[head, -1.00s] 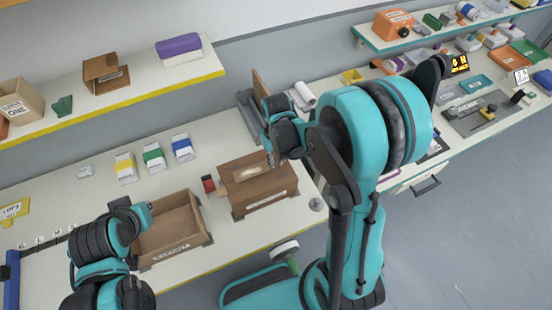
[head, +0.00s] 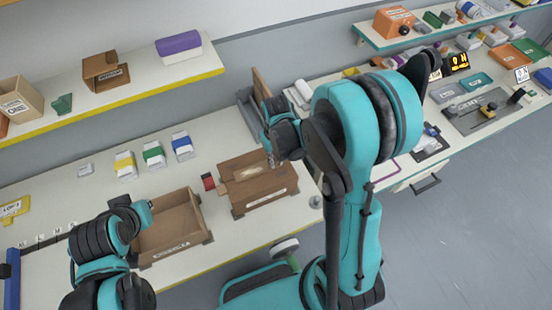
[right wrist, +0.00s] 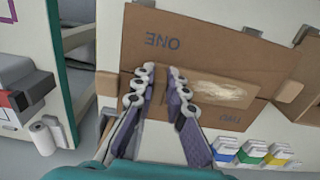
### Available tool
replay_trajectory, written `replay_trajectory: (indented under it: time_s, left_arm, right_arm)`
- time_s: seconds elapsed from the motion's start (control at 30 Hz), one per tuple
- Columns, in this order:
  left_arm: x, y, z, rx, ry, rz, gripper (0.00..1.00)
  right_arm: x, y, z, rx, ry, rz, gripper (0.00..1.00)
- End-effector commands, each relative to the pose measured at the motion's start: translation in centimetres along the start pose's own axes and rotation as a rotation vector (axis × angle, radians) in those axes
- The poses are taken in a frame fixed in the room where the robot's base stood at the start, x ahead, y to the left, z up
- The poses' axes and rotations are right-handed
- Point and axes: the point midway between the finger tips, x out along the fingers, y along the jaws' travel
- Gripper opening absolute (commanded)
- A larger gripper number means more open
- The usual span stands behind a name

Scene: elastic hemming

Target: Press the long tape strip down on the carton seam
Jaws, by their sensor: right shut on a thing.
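The brown carton (head: 262,196) stands on the bench, its top flaps closed. A pale, glossy tape strip (right wrist: 222,92) lies along the seam between the flaps marked ONE and TWO in the right wrist view.
An open, empty carton (head: 170,243) stands left of the closed one. A small red item (head: 208,181) lies between them. White boxes with yellow, green and blue bands (head: 154,155) stand behind. A white roll (head: 303,92) lies behind my right gripper. The bench front is clear.

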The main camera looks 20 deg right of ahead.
Motion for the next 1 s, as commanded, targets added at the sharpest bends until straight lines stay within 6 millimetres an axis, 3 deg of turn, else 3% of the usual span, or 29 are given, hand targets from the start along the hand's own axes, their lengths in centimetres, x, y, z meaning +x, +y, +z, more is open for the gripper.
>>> replay_trajectory:
  time_s: [0.03,0.1,0.17,0.57,1.0]
  left_arm:
    - [0.0,0.0,0.0,0.000,0.000,0.000,0.00]
    - [0.0,0.0,0.0,0.000,0.000,0.000,0.00]
    - [0.0,0.0,0.0,0.000,0.000,0.000,0.00]
    - [0.0,0.0,0.0,0.000,0.000,0.000,0.00]
    - [0.0,0.0,0.0,0.000,0.000,0.000,0.00]
  right_arm:
    - [0.1,0.0,0.0,0.000,0.000,0.000,0.00]
    - [0.1,0.0,0.0,0.000,0.000,0.000,0.26]
    - [0.1,0.0,0.0,0.000,0.000,0.000,0.37]
    - [-0.7,0.0,0.0,0.000,0.000,0.000,0.37]
    - [-9.1,0.0,0.0,0.000,0.000,0.000,0.37]
